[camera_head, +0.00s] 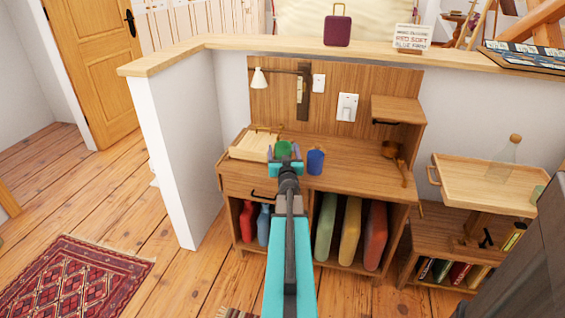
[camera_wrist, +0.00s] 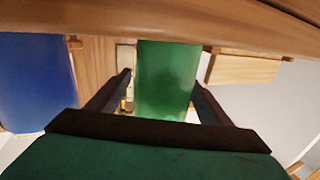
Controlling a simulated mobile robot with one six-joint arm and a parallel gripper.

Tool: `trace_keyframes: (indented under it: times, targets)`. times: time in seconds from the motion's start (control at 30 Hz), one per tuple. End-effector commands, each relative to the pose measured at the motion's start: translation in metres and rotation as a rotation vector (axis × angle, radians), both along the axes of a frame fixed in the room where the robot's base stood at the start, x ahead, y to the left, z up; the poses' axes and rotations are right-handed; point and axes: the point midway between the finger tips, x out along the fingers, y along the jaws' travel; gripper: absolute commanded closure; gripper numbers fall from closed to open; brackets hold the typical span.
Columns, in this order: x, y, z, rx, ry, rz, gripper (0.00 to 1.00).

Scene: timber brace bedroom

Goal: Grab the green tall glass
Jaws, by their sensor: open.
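The green tall glass (camera_head: 283,148) stands on the wooden desk, partly hidden behind my gripper (camera_head: 284,163). In the wrist view the green glass (camera_wrist: 167,95) fills the space between the two dark fingers of my gripper (camera_wrist: 162,80). The jaws are open, one finger on each side of the glass. A gap shows beside the left finger; the right finger is close to the glass, and I cannot tell whether it touches. The lower part of the glass in the picture is hidden by the gripper body.
A blue cup (camera_head: 315,161) stands close to the right of the glass; it also shows at left in the wrist view (camera_wrist: 35,85). A wooden box (camera_head: 252,147) is to the left on the desk (camera_head: 350,155). A small raised shelf (camera_head: 398,108) is at right.

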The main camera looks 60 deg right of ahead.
Motion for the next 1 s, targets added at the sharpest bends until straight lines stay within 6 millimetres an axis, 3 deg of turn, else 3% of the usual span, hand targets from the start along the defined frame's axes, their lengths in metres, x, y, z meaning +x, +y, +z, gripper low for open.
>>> trace_keyframes:
  times: [0.73, 1.0]
  targets:
    - [0.0042, -0.0064, 0.0, 0.0, 0.0, -0.001, 0.27]
    - [0.0041, -0.0064, 0.0, 0.0, 0.0, -0.001, 0.73]
